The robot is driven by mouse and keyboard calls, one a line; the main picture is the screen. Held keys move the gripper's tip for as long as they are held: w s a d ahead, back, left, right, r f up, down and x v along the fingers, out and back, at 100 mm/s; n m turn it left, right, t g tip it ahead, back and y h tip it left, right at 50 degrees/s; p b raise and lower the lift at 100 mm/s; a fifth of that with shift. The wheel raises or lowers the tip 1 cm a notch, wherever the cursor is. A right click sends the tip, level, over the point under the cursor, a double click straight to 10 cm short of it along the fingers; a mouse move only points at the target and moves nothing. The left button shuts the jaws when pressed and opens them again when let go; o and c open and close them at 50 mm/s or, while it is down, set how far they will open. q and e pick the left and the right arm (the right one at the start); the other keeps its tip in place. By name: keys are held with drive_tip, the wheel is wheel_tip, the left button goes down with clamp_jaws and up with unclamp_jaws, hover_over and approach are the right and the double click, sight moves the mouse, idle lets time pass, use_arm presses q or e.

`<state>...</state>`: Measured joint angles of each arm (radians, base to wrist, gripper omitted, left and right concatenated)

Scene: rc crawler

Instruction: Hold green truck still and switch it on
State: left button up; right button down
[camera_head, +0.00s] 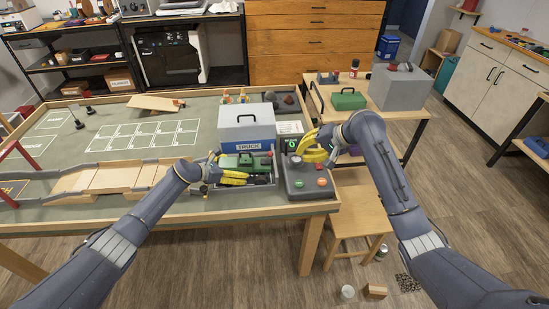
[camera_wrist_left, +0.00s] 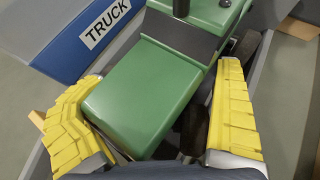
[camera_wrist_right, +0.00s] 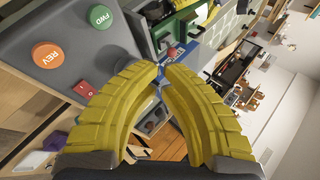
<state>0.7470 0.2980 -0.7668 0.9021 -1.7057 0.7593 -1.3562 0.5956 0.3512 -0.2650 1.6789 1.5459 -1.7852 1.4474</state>
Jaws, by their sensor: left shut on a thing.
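The green truck (camera_head: 228,162) sits in a grey tray in front of the blue-and-white box labelled TRUCK. In the left wrist view, its green body (camera_wrist_left: 145,95) lies between the yellow fingers of my left gripper (camera_wrist_left: 155,115), which is shut on it. A black strip and dark posts show on its top. My right gripper (camera_head: 318,151) is above the grey control box (camera_head: 300,187), apart from the truck. In the right wrist view, the yellow fingertips of this gripper (camera_wrist_right: 162,72) come together with nothing seen between them.
The control box carries an orange REV button (camera_wrist_right: 47,55), a green FWD button (camera_wrist_right: 101,16) and a red rocker switch (camera_wrist_right: 85,90). The TRUCK box (camera_head: 247,133) stands behind the truck. Wooden ramps (camera_head: 110,178) lie left on the table. A stool (camera_head: 360,212) stands at right.

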sight(269, 156)
drive_tip(key=shift+f, duration=0.1)
drive_tip(key=shift+w+a+r+x, duration=0.2)
drive_tip(key=shift+r+x, duration=0.1)
drive_tip(key=shift+x, duration=1.9)
drive_tip(key=shift+w+a+r+x, duration=0.2)
drive_tip(key=shift+w+r+x, duration=0.05)
drive_tip(key=shift+x, duration=1.95)
drive_tip(key=shift+w+a+r+x, duration=0.2)
drive_tip(key=shift+r+x, duration=0.1)
drive_tip(key=shift+x, duration=1.9)
drive_tip(key=shift+a+r, duration=0.45)
drive_tip(key=shift+a, duration=0.2)
drive_tip(key=shift+r, duration=0.25)
drive_tip(key=shift+r, duration=0.55)
